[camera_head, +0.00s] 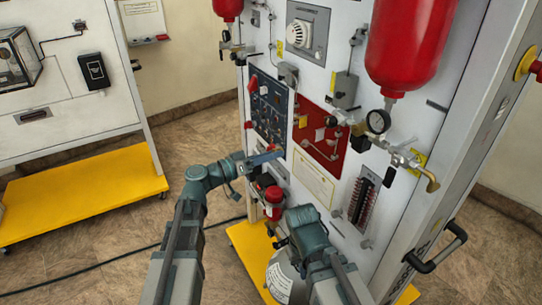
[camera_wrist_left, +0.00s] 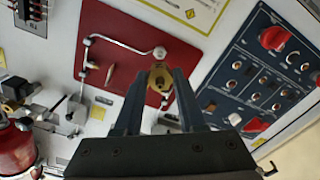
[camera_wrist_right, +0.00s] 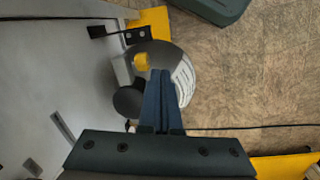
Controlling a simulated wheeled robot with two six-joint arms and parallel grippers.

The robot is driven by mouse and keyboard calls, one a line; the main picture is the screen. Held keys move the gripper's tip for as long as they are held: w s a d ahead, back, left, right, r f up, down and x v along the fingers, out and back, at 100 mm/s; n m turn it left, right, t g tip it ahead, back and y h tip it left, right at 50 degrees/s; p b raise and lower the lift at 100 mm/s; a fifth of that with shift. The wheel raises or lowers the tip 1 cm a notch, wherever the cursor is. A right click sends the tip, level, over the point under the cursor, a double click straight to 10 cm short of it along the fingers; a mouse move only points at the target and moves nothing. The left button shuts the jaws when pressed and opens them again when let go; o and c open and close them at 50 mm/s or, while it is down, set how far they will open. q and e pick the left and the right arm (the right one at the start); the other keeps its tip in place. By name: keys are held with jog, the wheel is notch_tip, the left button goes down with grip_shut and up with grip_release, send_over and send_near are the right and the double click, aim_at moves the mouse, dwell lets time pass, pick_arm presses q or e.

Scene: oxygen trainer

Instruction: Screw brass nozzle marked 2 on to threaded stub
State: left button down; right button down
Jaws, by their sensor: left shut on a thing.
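My left gripper (camera_head: 272,156) is raised in front of the trainer panel, near the lower edge of the blue switch panel. In the left wrist view its fingers (camera_wrist_left: 160,88) are shut on a small round brass nozzle (camera_wrist_left: 160,76), with the red panel behind it. The number on the nozzle cannot be read. I cannot make out the threaded stub; it may be hidden by the gripper or nozzle. My right gripper (camera_wrist_right: 163,100) points downward, its fingers together with nothing visible between them. In the head view its fingertips are not clear.
A red panel (camera_head: 319,135) and blue switch panel (camera_head: 269,108) are on the trainer front. A brass valve with a gauge (camera_head: 378,121) juts out at right. A grey cylinder (camera_head: 283,279) stands below, near my right arm.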

pick_arm(q)
jog(key=shift+x, duration=2.95)
jog(key=shift+x, duration=0.9)
jog(key=m, duration=0.3)
jog(key=shift+m, duration=0.3)
jog(key=m, duration=0.3)
